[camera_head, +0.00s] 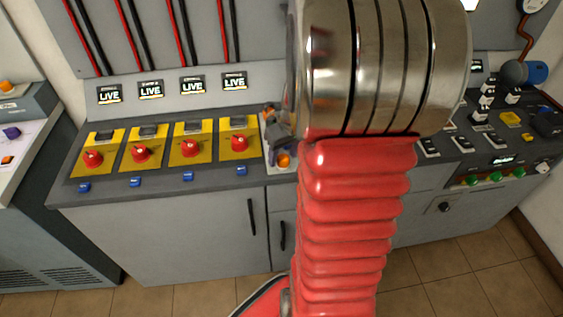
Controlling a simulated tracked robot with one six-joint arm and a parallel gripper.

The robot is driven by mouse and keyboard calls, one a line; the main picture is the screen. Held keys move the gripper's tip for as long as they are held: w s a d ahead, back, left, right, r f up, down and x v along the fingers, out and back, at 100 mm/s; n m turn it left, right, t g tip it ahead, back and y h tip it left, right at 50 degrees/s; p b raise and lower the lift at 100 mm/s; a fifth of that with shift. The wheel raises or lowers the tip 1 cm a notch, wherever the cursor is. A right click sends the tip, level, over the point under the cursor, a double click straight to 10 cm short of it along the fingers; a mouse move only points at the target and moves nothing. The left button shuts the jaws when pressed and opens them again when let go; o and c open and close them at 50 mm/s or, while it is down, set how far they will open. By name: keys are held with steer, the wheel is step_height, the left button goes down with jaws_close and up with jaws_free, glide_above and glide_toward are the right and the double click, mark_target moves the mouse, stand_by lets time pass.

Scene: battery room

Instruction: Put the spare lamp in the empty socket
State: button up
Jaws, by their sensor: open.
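My arm fills the middle of the view. Only a dark part of my gripper (278,127) shows at its left edge, open, over a pale plate (279,168) on the counter. A small orange round piece (284,160) sits on this plate, just below the gripper; I cannot tell whether it is the spare lamp. Another small orange-brown bit shows by the gripper, too unclear to name. I cannot make out an empty socket; my arm hides the middle of the counter.
Several yellow plates with red rotary knobs (190,148) stand left of the gripper, under LIVE signs (192,86). Blue tags (188,176) line the front edge. Black-and-white switches (480,116) and a yellow block (510,118) stand at the right. Tiled floor (180,292) lies in front.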

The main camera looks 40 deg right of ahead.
mark_target(284, 157)
steer(key=shift+c, duration=0.6)
steer(key=c, duration=1.1)
steer(key=shift+r, duration=0.1)
step_height(284, 157, up, 10)
stand_by(0.5)
